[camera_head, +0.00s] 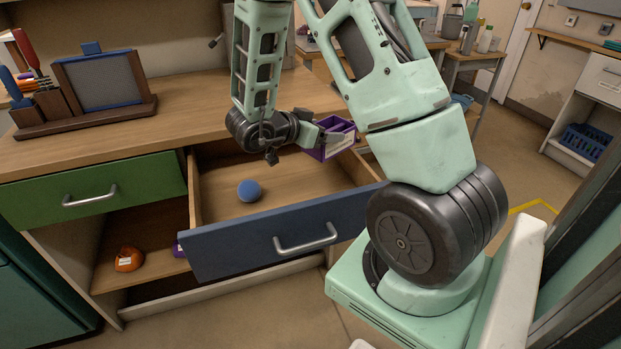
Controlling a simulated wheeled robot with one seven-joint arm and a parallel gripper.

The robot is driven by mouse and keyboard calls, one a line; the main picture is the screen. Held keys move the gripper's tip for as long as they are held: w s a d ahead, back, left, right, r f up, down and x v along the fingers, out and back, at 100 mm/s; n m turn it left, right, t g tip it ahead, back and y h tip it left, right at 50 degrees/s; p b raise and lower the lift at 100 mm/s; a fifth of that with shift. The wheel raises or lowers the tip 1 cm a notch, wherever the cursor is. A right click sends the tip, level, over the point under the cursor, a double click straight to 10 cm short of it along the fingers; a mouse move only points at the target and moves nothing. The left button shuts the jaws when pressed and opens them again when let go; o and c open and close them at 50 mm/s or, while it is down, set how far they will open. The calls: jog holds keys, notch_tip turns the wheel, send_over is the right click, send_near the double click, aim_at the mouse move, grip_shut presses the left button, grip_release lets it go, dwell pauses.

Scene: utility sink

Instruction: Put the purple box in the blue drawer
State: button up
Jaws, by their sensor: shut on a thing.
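The purple box (335,146) is a small open-topped container. My gripper (328,137) is shut on it and holds it up near the drawer's right rear side. My arm hides part of that area. The blue drawer (238,246) is pulled open, with a grey handle on its blue front and a wooden inside. A blue ball (249,190) lies on the drawer's floor, left of the middle. The rest of the drawer floor that shows is bare.
A closed green drawer (95,189) is to the left. An orange object (129,259) sits on the shelf below it. A dark wooden organizer (88,119) with tools stands on the counter (190,105). My arm covers the right side.

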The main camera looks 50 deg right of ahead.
notch_tip(320, 180, down, 12)
jog(key=shift+f+b, duration=0.25)
jog(key=shift+b, duration=0.65)
jog(key=shift+f, duration=0.1)
jog(key=o, duration=1)
